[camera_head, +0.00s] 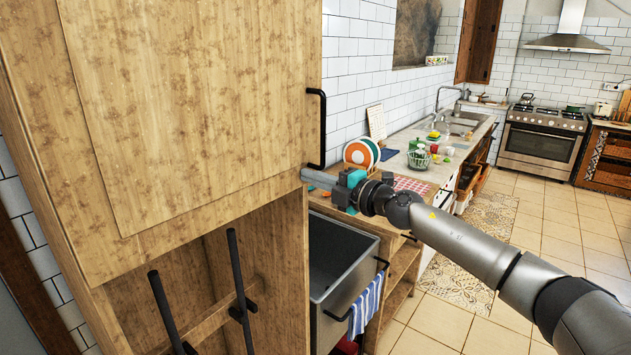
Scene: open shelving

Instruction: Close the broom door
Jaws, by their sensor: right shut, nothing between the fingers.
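A tall wooden cabinet with a large upper door (190,105) fills the left of the view. A black vertical handle (322,128) is on the door's right edge. My right gripper (312,177) is shut and empty, with its fingertips at the lower right corner of this door, below the handle. I cannot tell whether they touch it, or how far the door stands from its frame. Below it is an open-looking wooden space (195,270) with two black bar handles (165,308) in front. My left gripper is out of view.
A dark grey sink or bin (340,255) with a striped blue cloth (367,302) stands right of the cabinet. A stove (541,140) is far back. Tiled floor is clear at right.

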